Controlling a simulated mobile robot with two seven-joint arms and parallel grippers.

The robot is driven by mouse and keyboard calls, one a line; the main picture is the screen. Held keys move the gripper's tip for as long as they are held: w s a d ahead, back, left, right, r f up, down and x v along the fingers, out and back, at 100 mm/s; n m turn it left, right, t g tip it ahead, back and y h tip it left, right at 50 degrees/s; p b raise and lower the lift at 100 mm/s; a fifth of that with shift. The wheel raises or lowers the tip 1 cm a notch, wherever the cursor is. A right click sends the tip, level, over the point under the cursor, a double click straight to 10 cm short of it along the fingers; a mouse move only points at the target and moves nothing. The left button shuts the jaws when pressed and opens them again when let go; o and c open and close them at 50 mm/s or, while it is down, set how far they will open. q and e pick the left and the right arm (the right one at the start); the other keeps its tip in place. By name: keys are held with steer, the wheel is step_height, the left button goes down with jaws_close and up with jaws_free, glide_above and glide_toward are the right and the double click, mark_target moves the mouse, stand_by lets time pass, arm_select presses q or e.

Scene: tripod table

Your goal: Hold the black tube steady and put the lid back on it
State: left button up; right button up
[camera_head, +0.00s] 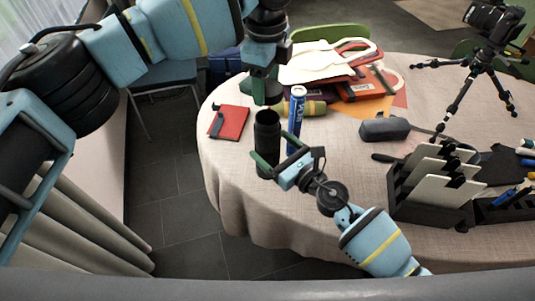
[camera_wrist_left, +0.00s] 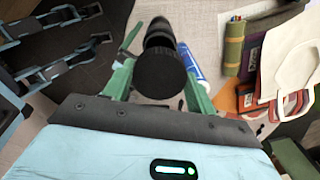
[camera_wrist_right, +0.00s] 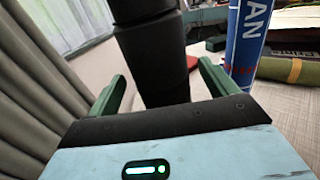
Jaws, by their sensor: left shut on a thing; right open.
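The black tube (camera_head: 267,143) stands upright on the table near its left edge, its open top facing up. It also shows in the right wrist view (camera_wrist_right: 155,65). My right gripper (camera_head: 278,152) is open low on the tube, with one green finger on each side and gaps visible in its wrist view. My left gripper (camera_head: 267,90) is shut on the round black lid (camera_wrist_left: 158,74) and holds it just above the tube's mouth. In the head view the fingers mostly hide the lid. The lid and tube nearly line up in the left wrist view.
A blue can (camera_head: 297,115) stands close to the tube's right. A red notebook (camera_head: 229,122) lies to the left. An olive roll (camera_head: 312,108), papers and folders lie behind. A black case (camera_head: 385,129), a file rack (camera_head: 430,190) and a camera tripod (camera_head: 475,75) are right.

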steer(key=shift+x, duration=2.25)
steer(key=c, duration=1.4)
arm_select(q)
steer(key=shift+f, duration=2.5)
arm_select(e)
steer(key=shift+c, duration=0.3)
